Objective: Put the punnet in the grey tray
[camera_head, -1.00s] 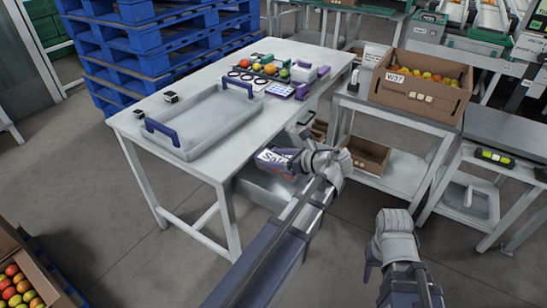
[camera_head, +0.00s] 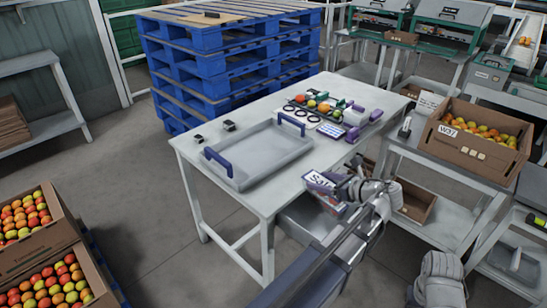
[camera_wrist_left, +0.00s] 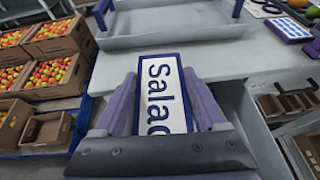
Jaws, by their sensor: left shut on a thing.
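The punnet (camera_head: 320,183), with a white label reading "Salad" in dark letters, is held by my left gripper (camera_head: 336,190) at the table's right edge. In the left wrist view the label (camera_wrist_left: 162,95) lies between the two purple fingers of my left gripper (camera_wrist_left: 163,105); the punnet's contents are hidden there. The grey tray (camera_head: 262,157) with two blue handles lies on the table, to the left of the punnet. It looks empty and also shows at the top of the left wrist view (camera_wrist_left: 170,42). My right gripper (camera_head: 437,278) is at the lower right, its fingertips unclear.
The pale table (camera_head: 250,197) also bears small dark items, a white-and-purple device (camera_head: 357,133) and loose produce at its far end. A side bench with a cardboard box of tomatoes (camera_head: 470,150) stands to the right. Blue pallets (camera_head: 225,80) stand behind; tomato boxes (camera_head: 45,255) stand at left.

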